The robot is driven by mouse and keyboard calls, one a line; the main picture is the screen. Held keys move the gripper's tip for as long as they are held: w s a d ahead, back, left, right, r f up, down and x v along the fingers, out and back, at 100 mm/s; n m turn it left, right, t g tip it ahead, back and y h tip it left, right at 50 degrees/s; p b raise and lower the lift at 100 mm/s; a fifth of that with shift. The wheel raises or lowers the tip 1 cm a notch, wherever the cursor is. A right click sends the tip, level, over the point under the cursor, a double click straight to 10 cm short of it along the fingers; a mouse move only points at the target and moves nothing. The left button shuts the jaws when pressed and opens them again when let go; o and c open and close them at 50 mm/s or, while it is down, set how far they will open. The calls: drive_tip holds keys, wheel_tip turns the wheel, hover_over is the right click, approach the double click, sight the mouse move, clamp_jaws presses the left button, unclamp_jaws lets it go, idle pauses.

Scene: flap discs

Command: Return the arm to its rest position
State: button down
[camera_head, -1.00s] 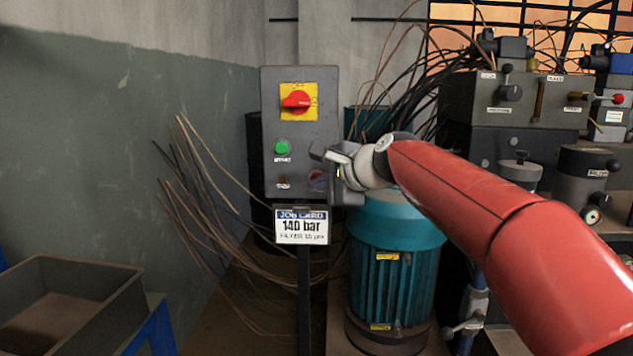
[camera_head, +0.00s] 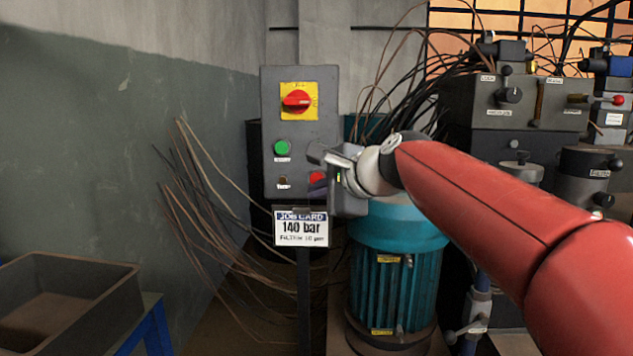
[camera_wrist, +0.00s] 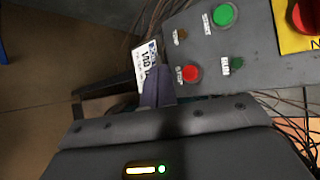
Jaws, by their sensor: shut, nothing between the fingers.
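My red arm reaches in from the right in the head view. My gripper (camera_head: 318,153) is in front of the right side of the grey control box (camera_head: 300,112). In the wrist view my gripper (camera_wrist: 158,78) shows its fingers together, with nothing between them. The box carries a red rotary switch on a yellow plate (camera_head: 298,101), a green button (camera_head: 282,148) and a red button (camera_head: 317,178). In the wrist view the red button (camera_wrist: 190,73) lies just right of the fingertips, and I cannot tell whether they touch the panel.
A job card reading 140 bar (camera_head: 301,227) hangs below the box. A teal motor (camera_head: 392,270) stands behind and below my gripper. Loose cables (camera_head: 200,200) hang at the left. A grey bin (camera_head: 70,300) is at lower left, and valve blocks (camera_head: 520,100) stand at the right.

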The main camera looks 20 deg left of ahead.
drive_tip(key=shift+d, duration=0.1)
drive_tip(key=s+d+f+n+h+p, duration=0.2)
drive_tip(key=s+d+f+n+h, duration=0.1)
drive_tip(key=s+d+f, duration=0.3)
drive_tip(key=s+d+f+n+g+h+p, duration=0.1)
drive_tip(key=s+d+f+n+h+p, duration=0.1)
drive_tip(key=s+d+f+n+h, duration=0.2)
drive_tip(key=s+d+f+n+g+h+p, duration=0.1)
drive_tip(key=s+d+f+n+h+p, duration=0.1)
drive_tip(key=s+d+f, duration=0.8)
drive_tip(key=s+d+n, duration=0.1)
drive_tip(key=s+d, duration=0.2)
drive_tip(key=d, duration=0.3)
drive_tip(key=s+d+n+h, duration=0.1)
drive_tip(key=s+d, duration=0.2)
drive_tip(key=d, duration=0.3)
drive_tip(key=shift+s+d, duration=0.25)
